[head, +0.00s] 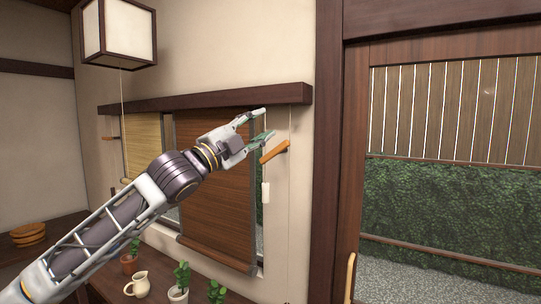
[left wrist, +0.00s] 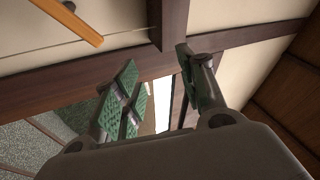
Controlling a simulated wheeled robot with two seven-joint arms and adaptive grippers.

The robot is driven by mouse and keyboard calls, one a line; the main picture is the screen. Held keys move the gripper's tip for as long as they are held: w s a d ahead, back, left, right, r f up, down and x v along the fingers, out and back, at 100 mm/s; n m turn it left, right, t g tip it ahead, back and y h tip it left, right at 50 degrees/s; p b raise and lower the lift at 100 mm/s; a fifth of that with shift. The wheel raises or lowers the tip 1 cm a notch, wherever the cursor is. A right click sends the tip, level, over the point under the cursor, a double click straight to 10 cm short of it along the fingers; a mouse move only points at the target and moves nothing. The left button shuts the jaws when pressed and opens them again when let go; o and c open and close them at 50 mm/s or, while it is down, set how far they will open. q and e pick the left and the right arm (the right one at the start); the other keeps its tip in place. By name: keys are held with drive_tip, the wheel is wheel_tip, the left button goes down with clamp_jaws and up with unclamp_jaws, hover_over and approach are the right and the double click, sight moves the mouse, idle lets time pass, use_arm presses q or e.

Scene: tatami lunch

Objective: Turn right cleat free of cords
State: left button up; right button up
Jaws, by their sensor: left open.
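The right cleat (head: 274,152) is an orange-brown wooden bar on a dark mount, on the wall right of the window. It sits tilted, its right end higher. A white cord pull (head: 265,192) hangs just below its left end, and a thin cord (head: 290,215) runs down the wall beside it. I cannot tell whether a cord touches the cleat. My left gripper (head: 267,124) is open and empty, just above the cleat and apart from it. In the left wrist view the cleat (left wrist: 72,20) is at the upper left, outside the open fingers (left wrist: 157,78). My right gripper is out of view.
A brown blind (head: 215,200) and a lighter blind (head: 143,150) cover the window under a dark wooden ledge (head: 210,101). Another cleat (head: 110,138) is on the left. Potted plants (head: 178,294) and a cream jug (head: 139,284) stand below. A lantern (head: 118,32) hangs upper left.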

use_arm(q)
drive_tip(key=w+a+f+n+y, duration=0.2)
drive_tip(key=w+f+n+y, duration=0.1)
drive_tip(key=f+n+y, duration=0.3)
wheel_tip(320, 180, down, 3)
drive_tip(key=shift+w+a+r+n, duration=0.2)
drive_tip(key=shift+a+n, duration=0.05)
drive_tip(key=shift+n, duration=0.55)
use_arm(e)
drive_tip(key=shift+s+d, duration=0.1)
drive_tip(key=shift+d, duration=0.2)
